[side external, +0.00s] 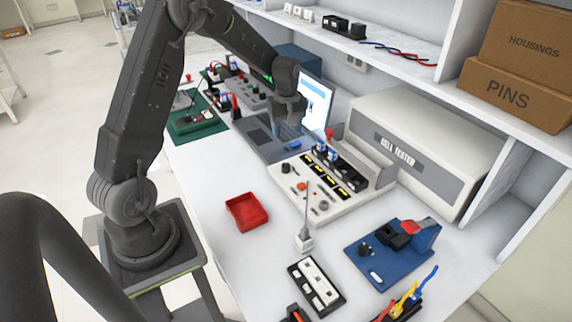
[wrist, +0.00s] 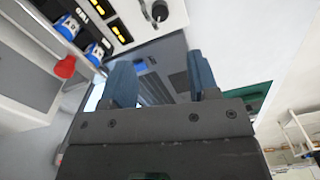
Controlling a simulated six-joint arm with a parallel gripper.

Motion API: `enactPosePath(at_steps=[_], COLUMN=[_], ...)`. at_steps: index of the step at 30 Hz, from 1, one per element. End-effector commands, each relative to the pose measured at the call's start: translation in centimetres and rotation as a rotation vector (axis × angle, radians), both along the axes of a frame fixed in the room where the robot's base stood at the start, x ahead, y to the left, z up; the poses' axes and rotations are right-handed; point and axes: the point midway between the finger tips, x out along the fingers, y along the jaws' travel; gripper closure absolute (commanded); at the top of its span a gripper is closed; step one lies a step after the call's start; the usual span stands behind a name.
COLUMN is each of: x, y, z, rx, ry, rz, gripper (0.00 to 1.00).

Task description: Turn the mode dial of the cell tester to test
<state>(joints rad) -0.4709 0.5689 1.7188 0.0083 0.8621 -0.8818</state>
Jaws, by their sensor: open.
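The cell tester (side external: 425,160) is a large white box with a lettered grey front. A white control panel (side external: 280,178) stands before it with yellow-lit displays, blue-topped cells, small knobs and an orange button. A black knob (side external: 286,168) sits at the panel's near left corner; a dark knob (wrist: 160,11) shows at the top of the wrist view. I cannot read any dial label or setting. My gripper (side external: 290,130) hangs above the laptop, beyond the panel, apart from the knob. In the wrist view its blue fingers (wrist: 163,80) are apart with nothing between them.
An open laptop (side external: 270,143) lies under my gripper. A red lever (wrist: 65,67) stands at the panel's far edge. A red tray (side external: 246,211), black strip (side external: 317,287) and blue fixture (side external: 393,252) lie on the bench. A shelf with boxes (side external: 515,95) overhangs the back.

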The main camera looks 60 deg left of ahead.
Motion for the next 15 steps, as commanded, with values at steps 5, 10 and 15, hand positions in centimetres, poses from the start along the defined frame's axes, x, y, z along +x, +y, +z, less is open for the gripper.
enactPosePath(at_steps=[5,10,15], x=[-0.1,-0.2,-0.2], y=[0.0,-0.1,-0.1], z=[-2.2,-5.7,-9.2], rx=[-0.001,-0.002,-0.001], ry=[0.003,0.005,0.003], rz=[-0.001,-0.002,-0.003], gripper=[0.45,0.45,0.45])
